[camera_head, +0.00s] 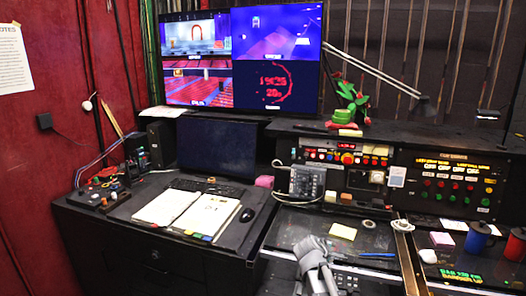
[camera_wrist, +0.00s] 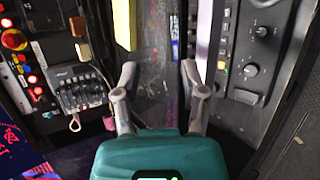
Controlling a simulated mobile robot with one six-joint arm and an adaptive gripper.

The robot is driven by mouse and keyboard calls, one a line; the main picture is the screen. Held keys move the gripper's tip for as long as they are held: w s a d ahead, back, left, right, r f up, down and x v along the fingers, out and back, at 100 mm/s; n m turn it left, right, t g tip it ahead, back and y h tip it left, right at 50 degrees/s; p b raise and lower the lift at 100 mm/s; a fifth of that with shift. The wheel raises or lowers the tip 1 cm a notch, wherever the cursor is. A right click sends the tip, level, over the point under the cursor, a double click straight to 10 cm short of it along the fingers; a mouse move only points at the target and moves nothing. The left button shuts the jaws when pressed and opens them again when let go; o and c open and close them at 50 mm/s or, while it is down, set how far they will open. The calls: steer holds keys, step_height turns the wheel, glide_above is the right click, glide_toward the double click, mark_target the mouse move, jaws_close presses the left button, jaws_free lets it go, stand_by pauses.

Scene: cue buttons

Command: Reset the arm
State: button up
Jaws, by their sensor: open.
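My gripper (camera_wrist: 160,98) is open and empty in the wrist view, its two grey fingers spread apart with a clear gap between them. In the head view my gripper (camera_head: 315,262) shows at the bottom centre, in front of the desk's right section. The cue button panel (camera_head: 447,185) carries rows of red, yellow and green buttons at the right. Another panel (camera_head: 345,158) with lit buttons and a red knob stands left of it. I see no contact between my gripper and any button.
An open script (camera_head: 182,208), a mouse (camera_head: 247,214) and a dark monitor (camera_head: 216,148) are on the left desk. A blue mug (camera_head: 478,237) and a red mug (camera_head: 515,244) stand at the right edge. A four-part screen (camera_head: 241,59) hangs at the back.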

steer(key=s+a+f+m+g+y, duration=0.35)
steer(key=s+m, duration=0.25)
steer(key=s, duration=0.2)
steer(key=s+a+f+m+g+y, duration=0.2)
steer(key=s+f+m+g+y, duration=0.15)
steer(key=s+m, duration=0.4)
steer(key=s+f+b, duration=0.4)
steer(key=f+b, duration=0.6)
steer(key=f, duration=0.1)
step_height(320, 180, up, 13)
steer(key=p, duration=1.2)
steer(key=shift+s+a+n+g+p, duration=0.2)
steer(key=shift+n+g+p, duration=0.1)
steer(key=shift+n+g, duration=0.15)
